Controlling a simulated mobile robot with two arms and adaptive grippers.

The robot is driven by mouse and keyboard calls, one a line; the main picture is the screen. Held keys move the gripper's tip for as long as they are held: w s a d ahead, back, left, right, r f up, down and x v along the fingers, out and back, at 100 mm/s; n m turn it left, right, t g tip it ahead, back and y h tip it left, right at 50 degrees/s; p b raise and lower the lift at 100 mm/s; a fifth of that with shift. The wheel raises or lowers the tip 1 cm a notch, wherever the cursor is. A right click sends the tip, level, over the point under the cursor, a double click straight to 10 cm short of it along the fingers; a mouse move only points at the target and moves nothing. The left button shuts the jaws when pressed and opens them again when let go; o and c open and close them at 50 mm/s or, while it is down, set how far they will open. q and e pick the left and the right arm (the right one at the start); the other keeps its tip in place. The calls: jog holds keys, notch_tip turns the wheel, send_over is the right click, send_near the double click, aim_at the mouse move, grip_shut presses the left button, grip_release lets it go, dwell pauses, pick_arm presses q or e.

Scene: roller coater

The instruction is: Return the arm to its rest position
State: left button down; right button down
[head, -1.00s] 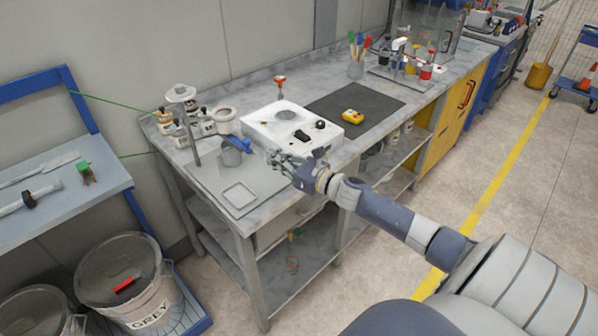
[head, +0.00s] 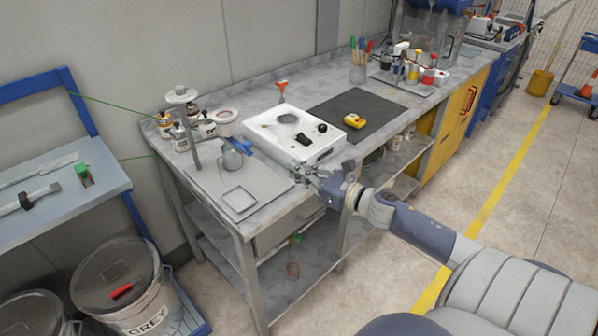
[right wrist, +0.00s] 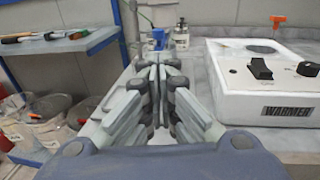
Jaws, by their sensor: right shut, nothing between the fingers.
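My right gripper (head: 306,175) is at the front edge of the grey workbench (head: 262,212), just in front of the white warmer box (head: 318,152). In the right wrist view the gripper's fingers (right wrist: 158,72) are closed together with nothing between them. The warmer (right wrist: 262,110) stands to the right of the fingers there, with its black switch and knob facing me. My right arm reaches in from the lower right in the head view. My left gripper does not show in either view.
A dark mat (head: 375,108) with a yellow device (head: 354,121) lies right of the warmer. Jars (head: 207,125), a stand (head: 195,145) and a grey cup (head: 232,158) are at the bench's left. Buckets (head: 125,280) stand on the floor. The floor right of the bench is open.

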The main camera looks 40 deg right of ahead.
jog(key=s+d+f+m+g+h, duration=0.1)
jog(key=s+d+f+m+h, duration=0.15)
jog(key=f+m, duration=0.5)
jog(key=s+d+f+m+g+h, duration=0.2)
jog(key=d+f+m, duration=0.15)
jog(key=f, duration=0.75)
jog(key=s+a+f+m+g+h, duration=0.1)
jog(key=s+f+m+g, duration=0.1)
jog(key=s+f+m, duration=0.45)
jog(key=s+a+f+m+g, duration=0.1)
jog(key=s+f+m, duration=0.15)
jog(key=f, duration=0.75)
jog(key=s+a+f+m+g, duration=0.3)
jog(key=s+a+f+m, duration=0.2)
jog(key=s, duration=0.6)
jog(key=s+a+f+m+g+y, duration=0.1)
jog(key=s+a+f+m+g, duration=0.2)
jog(key=s+a+f, duration=0.6)
jog(key=s+a+f+m+g, duration=0.4)
jog(key=s+a+f+m, duration=0.3)
jog(key=s+f, duration=0.3)
jog(key=s+m, duration=0.1)
jog(key=s, duration=0.2)
jog(key=shift+a+b, duration=0.3)
jog(key=shift+a, duration=0.05)
